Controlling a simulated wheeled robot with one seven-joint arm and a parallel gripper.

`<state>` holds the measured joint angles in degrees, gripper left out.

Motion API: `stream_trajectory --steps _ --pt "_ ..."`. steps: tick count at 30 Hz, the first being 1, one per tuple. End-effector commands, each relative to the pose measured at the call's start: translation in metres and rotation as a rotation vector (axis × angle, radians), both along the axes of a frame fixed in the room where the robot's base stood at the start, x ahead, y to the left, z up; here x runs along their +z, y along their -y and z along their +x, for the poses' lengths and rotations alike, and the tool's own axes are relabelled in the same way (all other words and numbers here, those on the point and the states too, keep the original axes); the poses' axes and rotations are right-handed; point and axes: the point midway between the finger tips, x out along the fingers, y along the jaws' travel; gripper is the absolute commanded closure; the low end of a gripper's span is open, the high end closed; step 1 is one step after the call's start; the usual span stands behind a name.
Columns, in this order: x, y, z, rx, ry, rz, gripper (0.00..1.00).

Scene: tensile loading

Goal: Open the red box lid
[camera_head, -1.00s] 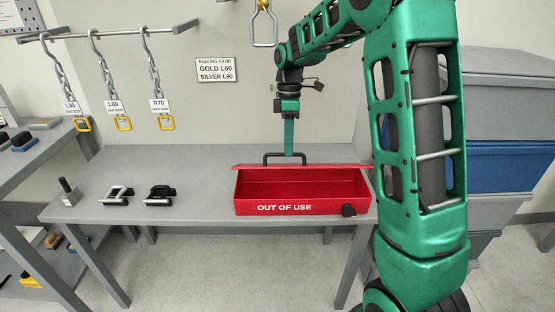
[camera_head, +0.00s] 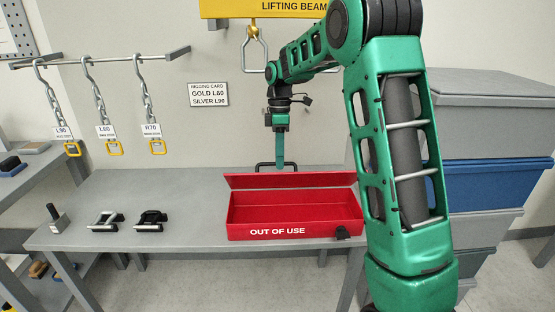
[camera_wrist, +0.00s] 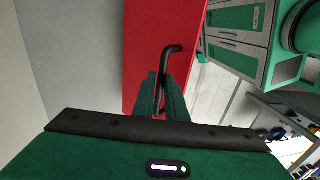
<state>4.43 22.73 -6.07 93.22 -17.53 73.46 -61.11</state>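The red box (camera_head: 335,228) marked OUT OF USE stands on the grey table, its inside showing and apparently empty. Its red lid (camera_head: 320,180) is raised along the back edge, inner face towards the head camera. The black lid handle (camera_head: 263,166) shows behind the lid's top edge. My gripper (camera_head: 280,165) points down at this handle. In the wrist view my gripper (camera_wrist: 164,100) has its two green fingers close together on either side of the handle (camera_wrist: 170,54), against the red lid (camera_wrist: 145,40). The lower part of the handle is partly hidden by the fingers.
Two shackle-like pieces (camera_head: 106,222) (camera_head: 151,221) and a small post (camera_head: 57,219) stand left on the table (camera_head: 190,190). Chains hang from a rail (camera_head: 120,57). Stacked bins (camera_head: 490,185) stand at right.

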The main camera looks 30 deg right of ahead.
Motion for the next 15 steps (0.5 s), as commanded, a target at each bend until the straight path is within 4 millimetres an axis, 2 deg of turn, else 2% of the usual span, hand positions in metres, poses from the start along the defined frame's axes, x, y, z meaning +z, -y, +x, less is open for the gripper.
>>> stream_trajectory --steps 1,2,15 --pt "-0.0035 0.0017 -0.0003 -0.005 -0.006 -0.001 0.77" --pt "-0.0033 0.0015 -0.0005 -0.005 -0.006 -0.001 0.72" --pt "0.0004 -0.0012 -0.0008 0.001 -0.002 0.000 0.72"
